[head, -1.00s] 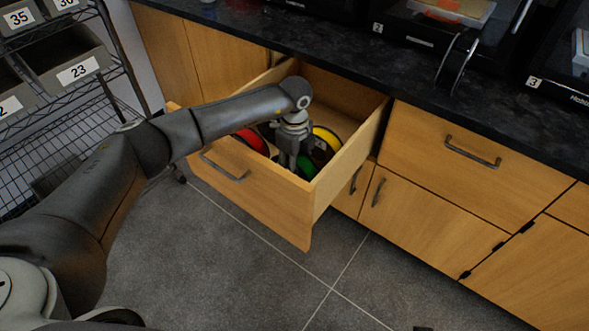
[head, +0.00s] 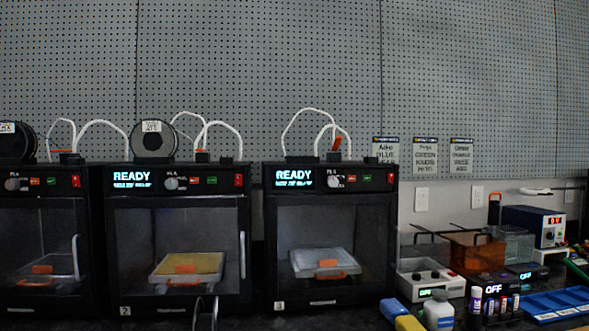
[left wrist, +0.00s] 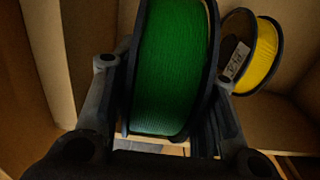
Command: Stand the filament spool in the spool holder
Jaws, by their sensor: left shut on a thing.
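The green filament spool (left wrist: 170,70), with dark flanges, fills the middle of the left wrist view. My left gripper (left wrist: 167,85) has its fingers on either side of the spool and is shut on it. Whether the spool is clear of the drawer floor cannot be told. In the head view, a dark, ring-shaped stand (head: 205,313), likely the spool holder, shows at the bottom edge in front of the middle printer; its lower part is cut off. Neither gripper is in the head view.
A yellow spool (left wrist: 266,55) with a label leans in the wooden drawer (left wrist: 292,138), right of the green one. Three printers, the middle (head: 175,240) and right (head: 330,240) among them, line the counter. A black spool (head: 153,141) stands on the middle printer. Bottles and tools crowd the right.

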